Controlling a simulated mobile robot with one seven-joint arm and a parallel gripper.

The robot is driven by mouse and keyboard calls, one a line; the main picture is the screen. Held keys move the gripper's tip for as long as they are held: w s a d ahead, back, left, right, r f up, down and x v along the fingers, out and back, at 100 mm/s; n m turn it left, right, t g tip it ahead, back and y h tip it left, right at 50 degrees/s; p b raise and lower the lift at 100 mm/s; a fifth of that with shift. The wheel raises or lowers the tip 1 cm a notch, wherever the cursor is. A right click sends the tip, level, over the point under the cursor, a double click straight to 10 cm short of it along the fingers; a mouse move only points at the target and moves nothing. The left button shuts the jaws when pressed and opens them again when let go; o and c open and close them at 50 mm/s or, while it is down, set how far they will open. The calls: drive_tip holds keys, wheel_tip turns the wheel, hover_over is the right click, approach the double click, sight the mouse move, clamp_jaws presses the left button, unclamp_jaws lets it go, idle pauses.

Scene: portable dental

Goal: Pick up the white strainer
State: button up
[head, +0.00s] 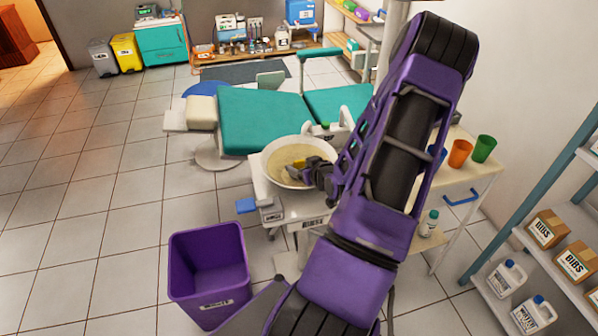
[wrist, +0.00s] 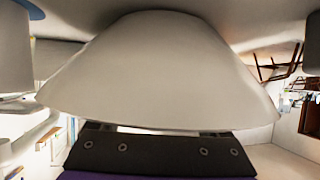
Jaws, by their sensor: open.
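A wide white bowl-like piece (head: 270,178) with a beige inside sits on the dental unit, just in front of the green chair. It is the closest match I see to the white strainer, but no holes or mesh can be made out. My gripper (head: 300,170) is open at its right side, with the fingers reaching over the rim and inner area. Part of the right rim is hidden by my gripper and arm. In the wrist view a smooth white flared body (wrist: 160,75) fills the middle, very close to my gripper, and hides the fingertips. Contact cannot be judged.
The green dental chair (head: 262,117) lies just behind. A purple bin (head: 208,272) stands on the floor at front left. Orange (head: 460,153) and green (head: 484,148) cups stand on the cart at right. Shelves with boxes (head: 546,229) edge the right. Floor at left is clear.

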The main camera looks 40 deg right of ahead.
drive_tip(key=shift+x, duration=0.95)
clamp_jaws()
